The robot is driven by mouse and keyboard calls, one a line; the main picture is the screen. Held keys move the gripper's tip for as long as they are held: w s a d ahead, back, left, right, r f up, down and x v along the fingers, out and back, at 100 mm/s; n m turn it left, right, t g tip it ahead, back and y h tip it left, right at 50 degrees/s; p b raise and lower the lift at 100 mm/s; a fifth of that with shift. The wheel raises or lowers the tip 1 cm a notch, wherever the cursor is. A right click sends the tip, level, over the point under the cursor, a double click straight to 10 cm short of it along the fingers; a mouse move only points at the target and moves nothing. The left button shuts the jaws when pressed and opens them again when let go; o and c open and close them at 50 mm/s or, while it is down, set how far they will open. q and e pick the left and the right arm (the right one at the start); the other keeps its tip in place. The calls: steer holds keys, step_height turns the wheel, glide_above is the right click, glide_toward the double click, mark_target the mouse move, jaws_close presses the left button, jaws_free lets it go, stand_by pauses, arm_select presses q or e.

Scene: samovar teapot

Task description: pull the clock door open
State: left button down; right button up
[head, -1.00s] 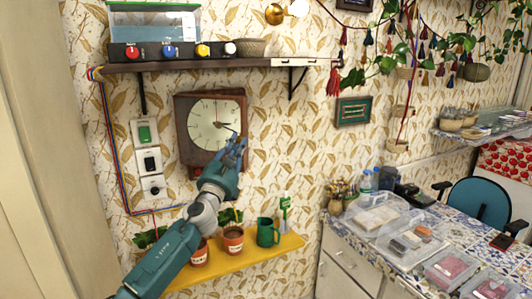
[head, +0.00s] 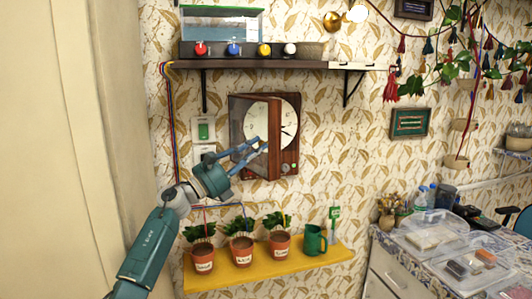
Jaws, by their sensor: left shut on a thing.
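The wall clock (head: 290,112) has a brown wooden case and a round cream dial, and hangs under the shelf in the head view. Its brown-framed door (head: 275,120) stands partly open, swung out from the case, its upright edge crossing in front of the dial. My left gripper (head: 264,146) reaches up from the lower left and is shut on the door at this edge. The fingers cover part of the door and lower dial, and the exact contact is too small to tell. My right gripper is not in view.
A dark shelf (head: 270,63) with colored knobs and a glass tank is above the clock. Below, a yellow shelf (head: 265,273) holds potted plants (head: 240,249) and a green mug (head: 314,240). Wall switches (head: 204,130) are left of the clock.

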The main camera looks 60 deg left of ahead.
arm_select(q)
steer(key=shift+s+a+r, duration=0.1)
steer(key=shift+s, duration=0.05)
steer(key=c, duration=1.6)
jaws_free()
